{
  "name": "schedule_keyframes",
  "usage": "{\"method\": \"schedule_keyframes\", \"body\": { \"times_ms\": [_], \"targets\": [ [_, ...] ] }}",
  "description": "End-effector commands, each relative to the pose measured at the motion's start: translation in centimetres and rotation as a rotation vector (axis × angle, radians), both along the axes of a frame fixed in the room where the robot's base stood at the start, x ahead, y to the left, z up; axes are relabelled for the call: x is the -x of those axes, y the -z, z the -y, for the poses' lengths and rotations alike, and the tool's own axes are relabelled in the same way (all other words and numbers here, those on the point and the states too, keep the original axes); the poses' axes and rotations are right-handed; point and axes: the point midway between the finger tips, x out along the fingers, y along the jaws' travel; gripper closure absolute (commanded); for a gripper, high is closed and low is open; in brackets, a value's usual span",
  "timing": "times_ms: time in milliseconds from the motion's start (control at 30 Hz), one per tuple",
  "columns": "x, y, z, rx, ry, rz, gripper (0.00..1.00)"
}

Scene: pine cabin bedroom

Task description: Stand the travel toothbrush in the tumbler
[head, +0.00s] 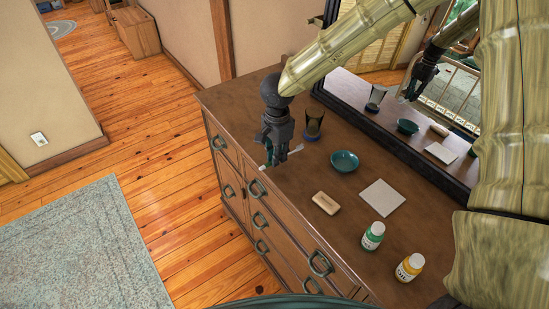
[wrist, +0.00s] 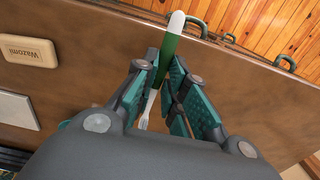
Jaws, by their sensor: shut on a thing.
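The travel toothbrush (wrist: 168,50) has a green handle with a white end and a thin pale part. In the wrist view it runs between the fingers of my gripper (wrist: 167,72), which is shut on it. In the head view my gripper (head: 275,153) is low over the dresser's front left part, and a pale bit of the toothbrush (head: 296,149) shows beside the fingers. I cannot tell whether it touches the top. The tumbler (head: 314,122), dark and see-through with a blue base, stands upright just right of my gripper. The wrist view does not show the tumbler.
On the dresser (head: 300,179) are a teal dish (head: 344,161), a soap bar (head: 326,203), a pale square tile (head: 382,197), a green bottle (head: 373,235) and a yellow bottle (head: 409,267). A dark-framed mirror (head: 401,143) stands along the back. The dresser's left end is clear.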

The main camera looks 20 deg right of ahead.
Motion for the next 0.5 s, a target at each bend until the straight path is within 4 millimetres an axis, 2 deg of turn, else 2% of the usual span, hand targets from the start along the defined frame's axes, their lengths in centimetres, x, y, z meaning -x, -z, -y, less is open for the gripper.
{"method": "schedule_keyframes", "body": {
  "times_ms": [167, 500],
  "targets": [
    [-0.6, 0.4, 0.2, 0.002, -0.003, -0.002, 0.98],
    [-0.6, 3.5, 0.1, 0.002, -0.004, -0.002, 0.98]
  ]
}}
